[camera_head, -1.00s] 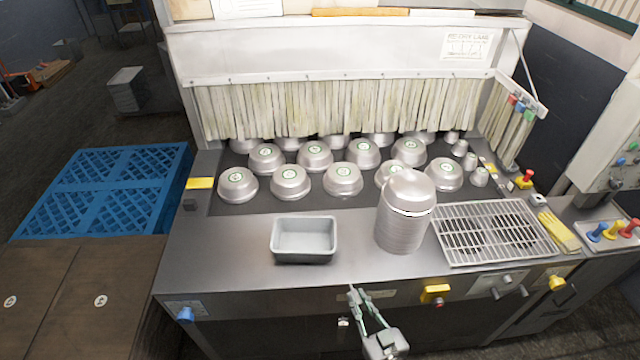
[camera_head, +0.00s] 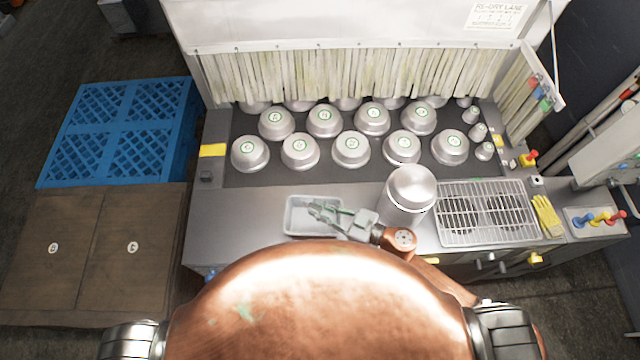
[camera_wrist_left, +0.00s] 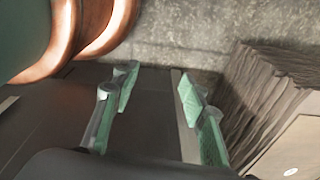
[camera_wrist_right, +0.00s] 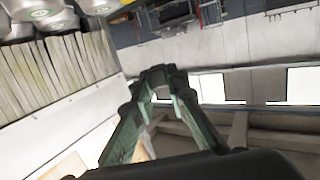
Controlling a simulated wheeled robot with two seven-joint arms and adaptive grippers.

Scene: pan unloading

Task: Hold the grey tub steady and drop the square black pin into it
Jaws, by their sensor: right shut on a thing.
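The grey tub (camera_head: 291,226) sits on the front of the steel counter, left of the tall metal canister. My right gripper (camera_head: 314,209) points left and overlaps the tub in the head view, partly covering it. In the right wrist view its fingers (camera_wrist_right: 161,80) close together at the tips around a small dark piece, taken as the square black pin, hard to make out. I cannot tell how high it is above the tub. My left gripper (camera_wrist_left: 155,92) is open and empty in the left wrist view, away from the tub; the head view does not show it.
A tall metal canister (camera_head: 407,200) stands close right of the tub, beside a wire rack (camera_head: 485,212). Several upturned metal bowls (camera_head: 351,150) fill the dark bed behind. Coloured pegs (camera_head: 607,229) stand at far right. A blue pallet (camera_head: 115,130) and brown boxes (camera_head: 90,250) are left.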

